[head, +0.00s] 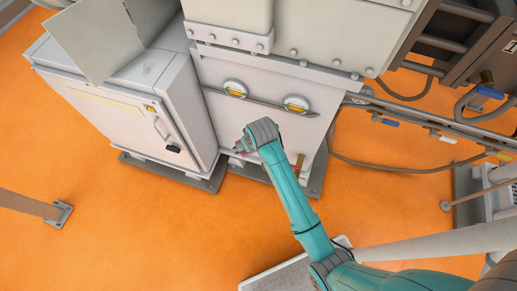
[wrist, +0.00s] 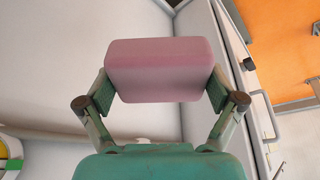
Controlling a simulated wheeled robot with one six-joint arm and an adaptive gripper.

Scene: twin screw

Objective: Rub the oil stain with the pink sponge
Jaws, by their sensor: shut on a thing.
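The pink sponge (wrist: 158,68) is a rounded block, held between the two fingers of my gripper (wrist: 160,92) in the wrist view. Both finger pads press on its short sides. A faint grey smudge (head: 148,68) on the cabinet top may be the oil stain; I cannot tell for sure. My gripper is apart from it, lower and to the right. No stain is clear in the wrist view.
The white cabinet (head: 135,105) has a handle on its front and an upright panel (head: 97,42) on top. The grey machine (head: 265,115) carries two round yellow-marked fittings. Pipes and cables (head: 420,125) run at the right. The orange floor (head: 130,230) is open at the left front.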

